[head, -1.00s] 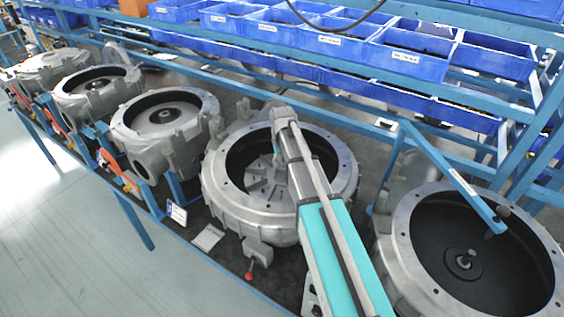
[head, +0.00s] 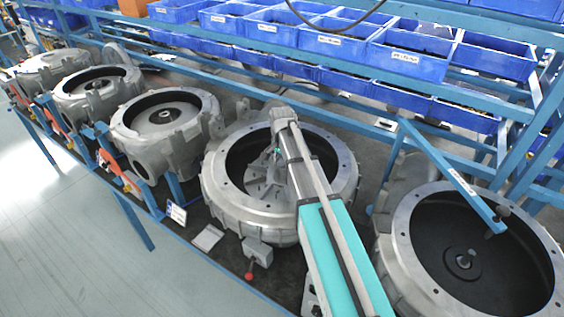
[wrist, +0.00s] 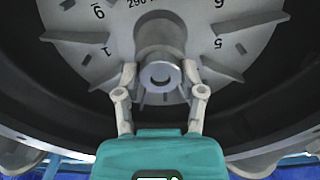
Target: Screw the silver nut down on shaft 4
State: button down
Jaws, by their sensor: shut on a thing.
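In the wrist view, the two pale fingers of my gripper (wrist: 160,82) are closed in from both sides on the silver nut (wrist: 160,68), a small light-grey round piece with a dark hole. It sits at the front of the thick hub (wrist: 160,35) of a grey numbered impeller (wrist: 228,52). The fingers cover the nut's sides, and its seating and thread are not clear. In the head view, my arm reaches into the round grey housing (head: 222,208) second from the right. The impeller's vanes (head: 262,188) show inside, but the arm hides the nut and shaft end.
More housings stand along the bench to the left (head: 162,115). An open one (head: 400,262) with a bare shaft (head: 463,261) is at right. Blue rails (head: 450,175) and blue bins (head: 405,63) run behind.

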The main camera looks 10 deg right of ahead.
jog(key=m, duration=0.6)
jog(key=shift+s+m, duration=0.1)
jog(key=shift+m, duration=0.3)
jog(key=m, duration=0.6)
jog(key=shift+d+f, duration=0.1)
jog(key=shift+c, duration=2.4)
grip_release()
